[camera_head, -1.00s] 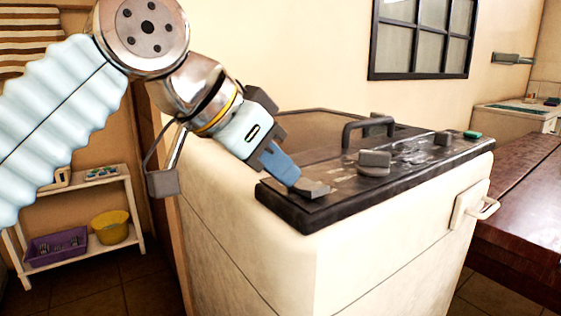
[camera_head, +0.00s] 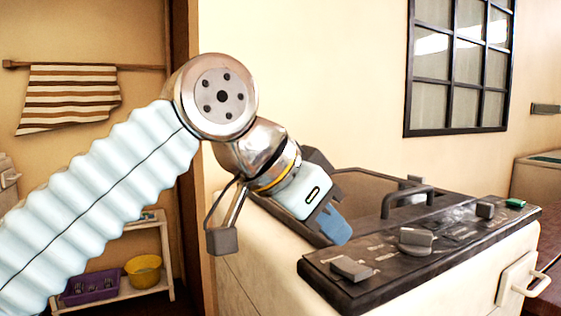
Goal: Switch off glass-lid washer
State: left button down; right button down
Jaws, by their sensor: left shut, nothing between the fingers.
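The glass-lid washer (camera_head: 265,262) is a cream box with a dark top at the lower right. Its glass lid (camera_head: 365,185) lies shut at the back of the top, with a dark handle (camera_head: 406,195). The dark control panel (camera_head: 383,258) runs along the front edge. It carries a grey wedge-shaped switch (camera_head: 352,268) at the left, a large knob (camera_head: 416,241) in the middle and a smaller knob (camera_head: 485,210) farther right. My left gripper (camera_head: 336,232) is shut and empty, with blue fingertips just behind the wedge switch, seemingly apart from it. My right gripper is not in view.
A green block (camera_head: 515,203) sits at the panel's far right end. A white pull handle (camera_head: 530,284) juts from the washer's front. A barred window (camera_head: 460,70) is on the wall behind. A low shelf with a purple basket (camera_head: 90,288) and yellow bowl (camera_head: 143,271) stands at left.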

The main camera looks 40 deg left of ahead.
pick_arm(q)
jog(key=a+v, duration=0.1)
jog(key=v, duration=0.9)
jog(key=shift+w+r+b, duration=0.2)
jog(key=shift+r+b, duration=0.15)
jog(key=shift+b, duration=0.1)
jog(key=shift+a, duration=0.1)
